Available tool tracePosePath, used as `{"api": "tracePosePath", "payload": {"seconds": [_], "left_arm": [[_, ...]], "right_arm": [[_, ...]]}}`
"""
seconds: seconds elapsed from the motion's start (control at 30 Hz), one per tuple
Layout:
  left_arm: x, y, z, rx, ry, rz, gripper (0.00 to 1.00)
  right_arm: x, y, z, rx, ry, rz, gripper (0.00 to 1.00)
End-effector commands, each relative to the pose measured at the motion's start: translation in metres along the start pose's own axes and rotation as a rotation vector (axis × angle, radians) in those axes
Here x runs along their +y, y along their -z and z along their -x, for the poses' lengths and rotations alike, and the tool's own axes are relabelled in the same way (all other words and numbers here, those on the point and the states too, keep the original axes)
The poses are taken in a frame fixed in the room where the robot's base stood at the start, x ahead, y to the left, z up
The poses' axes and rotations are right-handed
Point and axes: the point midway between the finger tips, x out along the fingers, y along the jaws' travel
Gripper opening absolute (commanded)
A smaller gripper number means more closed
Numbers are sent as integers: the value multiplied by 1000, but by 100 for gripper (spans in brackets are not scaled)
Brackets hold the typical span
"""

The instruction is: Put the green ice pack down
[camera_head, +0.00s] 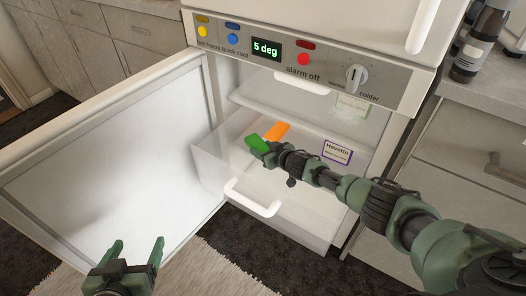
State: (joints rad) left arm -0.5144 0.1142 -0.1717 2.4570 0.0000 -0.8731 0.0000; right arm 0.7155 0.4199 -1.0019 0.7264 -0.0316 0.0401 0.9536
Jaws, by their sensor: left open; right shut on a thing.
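The green ice pack (257,144) is at the tip of my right gripper (266,147), inside the open fridge compartment. My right gripper is shut on it. The pack shows just above the translucent drawer (224,162) and beside an orange block (277,131); I cannot tell whether it touches either. My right arm hides part of the drawer's inside. My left gripper (136,250) is open and empty at the lower left, in front of the open fridge door (110,150).
The drawer is pulled out, with a white handle (252,198) at its front. A purple-edged Havarti label (337,152) shows at right. The control panel (310,65) is above, reading "5 deg". A counter (490,85) with a dark bottle (478,45) is at right.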

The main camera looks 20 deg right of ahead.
Motion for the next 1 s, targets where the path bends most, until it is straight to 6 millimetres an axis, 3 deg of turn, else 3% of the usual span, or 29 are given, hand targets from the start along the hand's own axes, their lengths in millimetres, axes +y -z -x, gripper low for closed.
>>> {"api": "tracePosePath", "payload": {"seconds": [0.3, 0.33, 0.4, 0.8, 1.0], "left_arm": [[1, 9, -1, 44, -3, 0, 74], [1, 9, -1, 43, -3, 0, 74], [1, 9, -1, 43, -3, 0, 74], [1, 8, -1, 33, -3, 0, 74], [-4, -24, 8, -128, 9, 1, 74]], "right_arm": [[0, -2, -2, -3, -1, 0, 5], [0, -3, -2, -5, -2, 0, 55], [0, -4, -2, -5, -2, 0, 74], [0, -2, 0, -3, -1, 0, 74], [1, -2, 10, -4, -2, -2, 74]]}}
